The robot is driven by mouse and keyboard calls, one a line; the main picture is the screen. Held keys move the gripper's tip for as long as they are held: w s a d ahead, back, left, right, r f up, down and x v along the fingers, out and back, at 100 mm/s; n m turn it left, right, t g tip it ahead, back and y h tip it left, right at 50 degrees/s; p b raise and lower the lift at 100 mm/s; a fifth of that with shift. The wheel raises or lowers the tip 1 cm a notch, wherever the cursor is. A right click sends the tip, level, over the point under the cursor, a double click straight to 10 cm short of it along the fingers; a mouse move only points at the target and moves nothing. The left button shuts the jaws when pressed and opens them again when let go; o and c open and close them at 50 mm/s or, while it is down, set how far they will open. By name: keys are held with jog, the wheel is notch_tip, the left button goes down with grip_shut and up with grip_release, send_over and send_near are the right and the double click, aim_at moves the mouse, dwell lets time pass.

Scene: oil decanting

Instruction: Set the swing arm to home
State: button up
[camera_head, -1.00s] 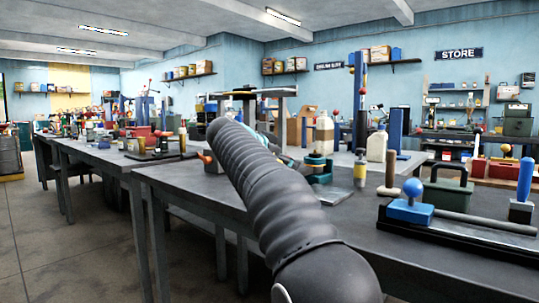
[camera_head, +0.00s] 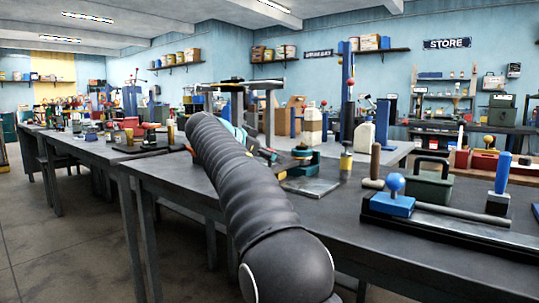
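I cannot tell for sure which thing is the swing arm. On the near bench at right, a blue block with a blue ball knob (camera_head: 395,183) sits on a long dark rail, with a grey rod (camera_head: 462,217) running to its right. A blue upright handle (camera_head: 502,173) stands on a dark block behind the rod. Farther back, a grey stand with a flat horizontal top (camera_head: 250,85) rises beyond my arm. My own black ribbed arm fills the middle and reaches over the bench. Its far end hides what is behind it, and my gripper cannot be made out.
The near bench (camera_head: 330,225) has bare top in front of the rail. A green toolbox (camera_head: 430,183), a brown upright cylinder (camera_head: 375,162), a yellow-topped can (camera_head: 346,160) and a white jug (camera_head: 364,137) stand beyond. Open floor (camera_head: 60,250) lies at left.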

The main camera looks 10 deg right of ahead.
jog(key=v, duration=1.2)
dwell(0.3)
